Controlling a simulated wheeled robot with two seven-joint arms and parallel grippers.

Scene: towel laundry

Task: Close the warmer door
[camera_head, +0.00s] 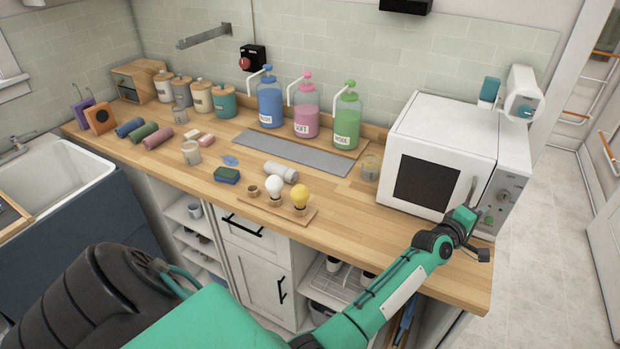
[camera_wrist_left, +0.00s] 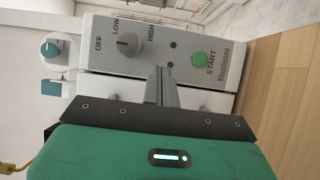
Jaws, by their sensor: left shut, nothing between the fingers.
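The warmer (camera_head: 447,122) is a white box at the right end of the counter. Its door (camera_head: 389,175) has a dark window and a handle at the right edge; it looks flush or nearly flush with the front, and I cannot tell if a small gap remains. My left gripper (camera_head: 464,214) is shut and empty at the lower right of the door, by the control panel. In the left wrist view, the shut fingers (camera_wrist_left: 160,84) point at the panel (camera_wrist_left: 213,40), which has a knob and a green START button. I cannot tell whether they touch. My right gripper is out of view.
A glass jar (camera_head: 370,168) stands left of the warmer. Two bulbs on a wooden board (camera_head: 312,212), a sponge (camera_head: 227,175) and pump bottles (camera_head: 306,115) stand farther left. The counter (camera_head: 385,215) is clear in front of the warmer.

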